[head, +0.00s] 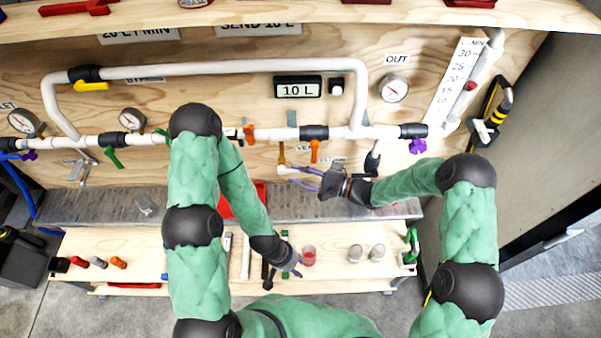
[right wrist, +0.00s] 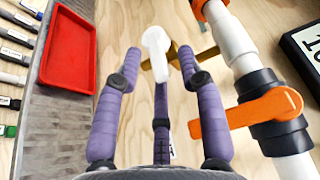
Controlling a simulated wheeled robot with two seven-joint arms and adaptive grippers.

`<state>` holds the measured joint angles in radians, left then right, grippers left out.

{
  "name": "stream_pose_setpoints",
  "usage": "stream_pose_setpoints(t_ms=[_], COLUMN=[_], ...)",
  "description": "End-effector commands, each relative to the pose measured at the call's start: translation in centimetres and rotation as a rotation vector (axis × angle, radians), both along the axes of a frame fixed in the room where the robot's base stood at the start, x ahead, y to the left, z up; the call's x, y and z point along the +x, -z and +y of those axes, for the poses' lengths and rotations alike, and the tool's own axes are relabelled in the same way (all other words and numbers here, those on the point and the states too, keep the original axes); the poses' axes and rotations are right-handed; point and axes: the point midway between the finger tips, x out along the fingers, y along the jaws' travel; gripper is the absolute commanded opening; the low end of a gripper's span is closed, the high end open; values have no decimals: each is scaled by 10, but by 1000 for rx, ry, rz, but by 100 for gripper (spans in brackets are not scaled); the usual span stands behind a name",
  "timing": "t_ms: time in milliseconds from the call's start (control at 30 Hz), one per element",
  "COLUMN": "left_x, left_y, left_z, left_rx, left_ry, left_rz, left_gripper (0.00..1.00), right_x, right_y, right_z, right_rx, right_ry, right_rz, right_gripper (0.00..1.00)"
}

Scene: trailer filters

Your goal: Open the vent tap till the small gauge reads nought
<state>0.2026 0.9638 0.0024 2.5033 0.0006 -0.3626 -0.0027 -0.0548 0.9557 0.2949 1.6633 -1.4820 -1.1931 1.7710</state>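A brass fitting (head: 281,153) with a white elbow (head: 288,170) stands on the board beside a partly hidden label that seems to start "VE". In the right wrist view the white piece (right wrist: 157,50) and brass part (right wrist: 184,60) lie ahead of my right gripper (right wrist: 160,65). Its purple fingers are spread at either side of the white piece's lower end; contact is unclear. It also shows in the head view (head: 301,178). Several gauges show: one under OUT (head: 394,89), one left of centre (head: 132,119), one far left (head: 24,122). My left gripper (head: 291,265) is low over the bench; its fingers are unclear.
An orange handle (right wrist: 250,113) on the white pipe is close right of my right gripper. A red tray (right wrist: 70,45) lies on the grey ledge. A red cup (head: 309,256) stands beside my left gripper. Two metal cups (head: 355,253) stand further right. The display (head: 298,88) reads 10 L.

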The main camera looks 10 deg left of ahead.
Motion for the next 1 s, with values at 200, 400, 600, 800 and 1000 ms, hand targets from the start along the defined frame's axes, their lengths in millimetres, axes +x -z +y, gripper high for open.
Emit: stream_pose_setpoints(t_ms=[200, 400, 600, 800, 1000], left_x=[0, 0, 0, 0, 0], left_y=[0, 0, -3, -17, -45], left_z=[0, 0, 0, 0, 0], left_rx=[0, 0, 0, 0, 0], left_ry=[0, 0, 0, 0, 0], left_rz=[0, 0, 0, 0, 0], left_gripper=[40, 40, 40, 40, 40], right_x=[0, 0, 0, 0, -1], right_y=[0, 0, -2, -9, -20], right_z=[0, 0, 0, 0, 2], right_rx=[0, 0, -10, -70, -197], right_ry=[0, 0, -1, -1, -3], right_rz=[0, 0, -4, -22, -59], right_gripper=[22, 0, 0, 0, 0])
